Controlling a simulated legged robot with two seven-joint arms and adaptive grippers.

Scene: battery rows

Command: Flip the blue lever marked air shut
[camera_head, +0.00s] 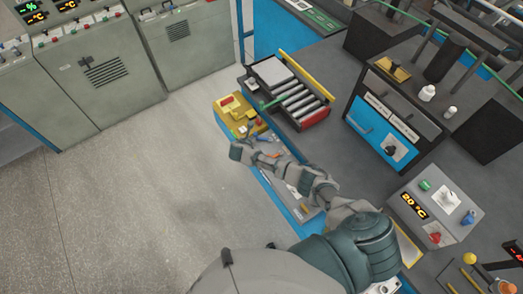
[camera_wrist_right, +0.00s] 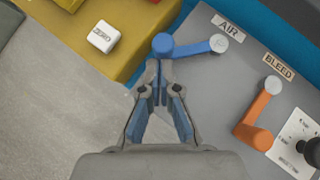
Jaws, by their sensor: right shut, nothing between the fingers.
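The blue lever (camera_wrist_right: 190,48) lies on a grey panel (camera_wrist_right: 215,85) below a white label reading AIR (camera_wrist_right: 227,28) in the right wrist view. Its round pivot is at the right and its knob end points left, over the panel's edge by a yellow box. My right gripper (camera_wrist_right: 160,72) is shut and empty, its fingertips just below the knob end; whether they touch it I cannot tell. In the head view my right gripper (camera_head: 250,136) is small, over the bench edge by the yellow box. My left gripper is not in view.
An orange lever (camera_wrist_right: 259,115) labelled BLEED is to the right on the same panel. The yellow box (camera_wrist_right: 128,40) carries a white button marked ZERO (camera_wrist_right: 103,37). A roller conveyor (camera_head: 290,90) stands behind. Bare floor (camera_head: 170,180) lies left of the bench.

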